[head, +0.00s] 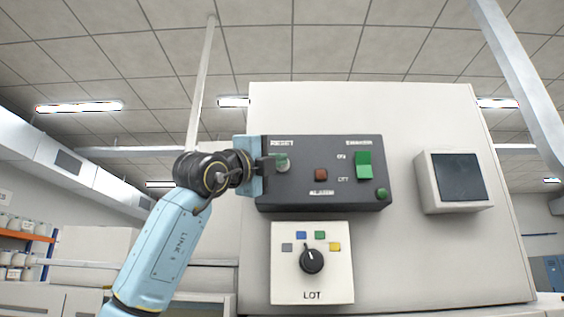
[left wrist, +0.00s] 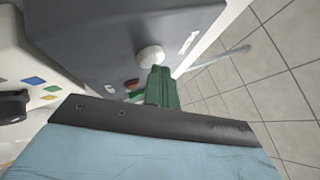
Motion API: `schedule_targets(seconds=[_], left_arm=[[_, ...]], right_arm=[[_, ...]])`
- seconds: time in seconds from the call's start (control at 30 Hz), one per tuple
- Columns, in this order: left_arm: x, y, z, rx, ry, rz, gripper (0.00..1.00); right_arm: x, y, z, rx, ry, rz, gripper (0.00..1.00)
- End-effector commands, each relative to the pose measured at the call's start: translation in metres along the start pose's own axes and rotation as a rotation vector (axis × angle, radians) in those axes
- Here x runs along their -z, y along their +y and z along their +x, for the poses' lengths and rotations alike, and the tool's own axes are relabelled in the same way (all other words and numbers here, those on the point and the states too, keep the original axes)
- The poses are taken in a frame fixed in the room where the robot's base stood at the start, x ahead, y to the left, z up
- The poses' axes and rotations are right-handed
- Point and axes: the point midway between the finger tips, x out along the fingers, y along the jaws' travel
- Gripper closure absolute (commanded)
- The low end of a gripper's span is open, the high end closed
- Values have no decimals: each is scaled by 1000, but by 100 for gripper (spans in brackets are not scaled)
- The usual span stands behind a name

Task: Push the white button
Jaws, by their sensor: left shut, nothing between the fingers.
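The white button (head: 284,168) is a round cap at the left end of a dark control box (head: 300,196) on a pale cabinet. It also shows in the left wrist view (left wrist: 150,57), standing out from the box face. In the left wrist view the fingertips (left wrist: 158,72) overlap the button's lower edge. I cannot tell whether they touch it. My right gripper is not in view.
The box also carries a brown-red button (head: 320,175), a green rocker switch (head: 364,165) and a small green button (head: 382,194). Below is a white LOT panel (head: 335,285) with a black knob (head: 311,261). A dark screen (head: 459,177) is at right.

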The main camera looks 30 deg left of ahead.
Motion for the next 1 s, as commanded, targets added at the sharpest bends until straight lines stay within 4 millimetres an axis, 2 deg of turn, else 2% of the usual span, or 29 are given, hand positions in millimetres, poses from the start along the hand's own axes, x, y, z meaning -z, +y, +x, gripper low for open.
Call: schedule_targets(seconds=[0.4,0.77,1.0], left_arm=[[9,-7,-13,-1,0,0,100],[10,-9,-14,0,0,0,100],[22,-18,-30,2,1,0,100]], right_arm=[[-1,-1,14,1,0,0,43],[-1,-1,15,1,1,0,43],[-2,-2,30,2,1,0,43]])
